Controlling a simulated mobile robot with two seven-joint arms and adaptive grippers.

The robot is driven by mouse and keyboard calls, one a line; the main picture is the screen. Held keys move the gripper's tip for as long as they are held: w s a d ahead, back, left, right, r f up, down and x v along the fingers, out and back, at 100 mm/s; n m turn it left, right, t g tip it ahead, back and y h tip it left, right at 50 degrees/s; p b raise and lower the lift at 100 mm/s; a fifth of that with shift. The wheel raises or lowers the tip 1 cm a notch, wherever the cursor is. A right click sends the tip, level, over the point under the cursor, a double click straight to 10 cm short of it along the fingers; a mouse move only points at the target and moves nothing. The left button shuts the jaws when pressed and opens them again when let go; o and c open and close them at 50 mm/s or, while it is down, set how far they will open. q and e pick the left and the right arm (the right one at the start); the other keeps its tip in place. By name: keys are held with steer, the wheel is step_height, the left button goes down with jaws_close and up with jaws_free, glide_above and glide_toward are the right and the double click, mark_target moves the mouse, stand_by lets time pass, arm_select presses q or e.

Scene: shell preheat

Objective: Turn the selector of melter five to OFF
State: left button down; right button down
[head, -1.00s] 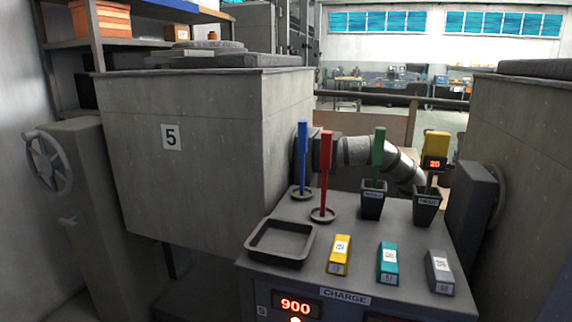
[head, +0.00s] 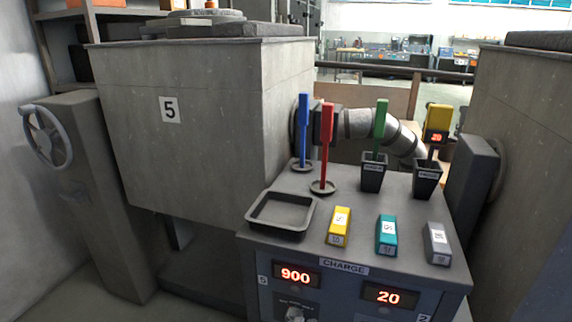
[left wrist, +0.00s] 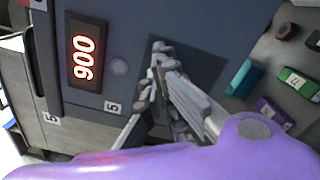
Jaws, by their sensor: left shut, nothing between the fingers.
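Melter five (head: 205,130) is the large grey box marked 5 at the left in the head view. Its red 900 display (head: 295,276) is on the console front and also shows turned sideways in the left wrist view (left wrist: 84,58). A lettered plate (head: 285,301) lies under it, with a small grey shape at the picture's bottom edge; I cannot tell if that is the selector or my fingertips. In the left wrist view my left gripper (left wrist: 160,48) is shut and empty, close to the dark plate (left wrist: 196,62). It hides the selector. My right gripper is not in view.
The console top holds an empty tray (head: 250,223), blue (head: 303,130) and red (head: 327,135) upright tools, dark cups, and yellow (head: 339,226), teal (head: 386,235) and grey (head: 437,243) blocks. A second display reads 20 (head: 390,296). A handwheel (head: 47,137) stands at left.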

arm_select(q)
steer(key=v, duration=0.4)
steer(key=shift+s+d+f, duration=0.1)
steer(key=shift+s+f, duration=0.05)
steer(key=shift+f, duration=0.05)
